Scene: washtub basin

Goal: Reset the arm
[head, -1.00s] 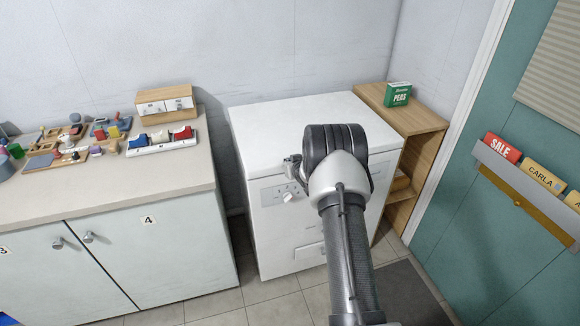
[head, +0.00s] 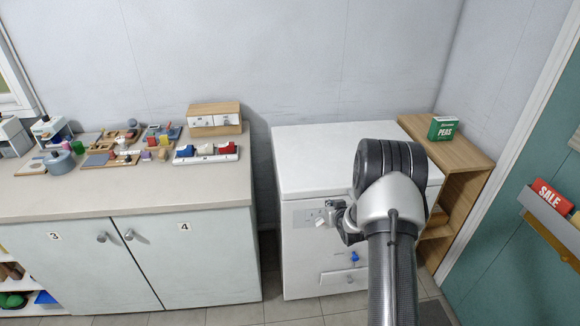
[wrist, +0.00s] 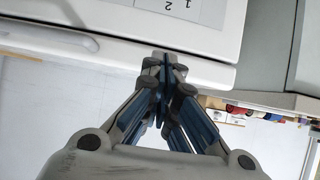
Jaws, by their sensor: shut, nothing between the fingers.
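My gripper (wrist: 163,60) shows in the wrist view with its blue-lined fingers brought together at the tips. Nothing is between them. The fingertips point at a white panel edge, and I cannot tell how far away it is. In the head view my arm rises from the lower right in front of the white appliance (head: 318,150). Its dark, rounded joint covers part of the appliance's top and front. The fingers cannot be made out clearly in the head view.
A cabinet with a worktop (head: 100,205) stands left, bearing several small items and a wooden drawer box (head: 215,112). A wooden shelf (head: 470,157) with a green PEAS box (head: 442,128) stands right. A teal door (head: 530,230) is far right. A narrow floor gap separates cabinet and appliance.

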